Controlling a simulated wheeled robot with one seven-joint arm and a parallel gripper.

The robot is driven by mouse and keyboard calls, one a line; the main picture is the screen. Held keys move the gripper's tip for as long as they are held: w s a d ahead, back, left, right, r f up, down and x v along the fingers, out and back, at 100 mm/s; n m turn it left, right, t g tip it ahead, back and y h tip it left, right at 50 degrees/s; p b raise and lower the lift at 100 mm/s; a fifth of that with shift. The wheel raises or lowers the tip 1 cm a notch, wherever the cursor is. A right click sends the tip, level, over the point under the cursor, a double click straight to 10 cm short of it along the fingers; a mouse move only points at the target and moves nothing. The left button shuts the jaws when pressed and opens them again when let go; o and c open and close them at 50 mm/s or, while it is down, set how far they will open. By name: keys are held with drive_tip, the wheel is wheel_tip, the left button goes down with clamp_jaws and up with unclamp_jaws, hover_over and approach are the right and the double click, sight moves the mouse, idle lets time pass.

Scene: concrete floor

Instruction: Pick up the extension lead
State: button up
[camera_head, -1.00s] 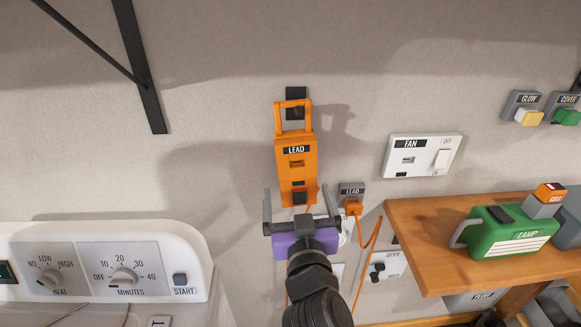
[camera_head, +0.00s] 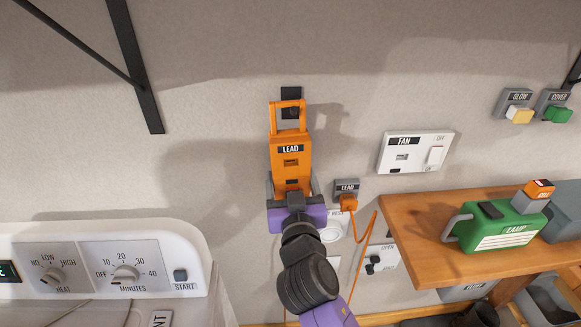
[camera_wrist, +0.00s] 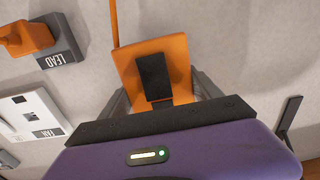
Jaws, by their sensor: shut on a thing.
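The orange extension lead (camera_head: 291,152), labelled LEAD, hangs upright by its loop handle at a black wall hook (camera_head: 291,96). My gripper (camera_head: 292,186) is shut on its lower end, one finger on each side. In the wrist view the orange body of the lead (camera_wrist: 178,56) with a black part stands between the grey fingers (camera_wrist: 160,95). Its orange plug (camera_head: 348,203) sits in a grey wall socket marked LEAD (camera_head: 346,186), and an orange cable hangs down from it. The lead's lowest part is hidden behind my gripper.
A wooden shelf (camera_head: 420,235) with a green lamp (camera_head: 503,222) juts out at the right. A FAN switch plate (camera_head: 414,152) is on the wall. A white appliance with dials (camera_head: 200,250) stands at the lower left. The wall left of the lead is clear.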

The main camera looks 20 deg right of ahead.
sight(292, 173)
clamp_jaws()
drive_tip(key=shift+r, duration=0.1)
drive_tip(key=shift+r, duration=0.15)
drive_tip(key=shift+r, duration=0.6)
wheel_tip(292, 173, up, 2)
drive_tip(key=shift+r+b, duration=0.1)
drive_tip(key=shift+b, duration=0.2)
drive_tip(key=b+v, duration=0.5)
drive_tip(key=v, duration=1.3)
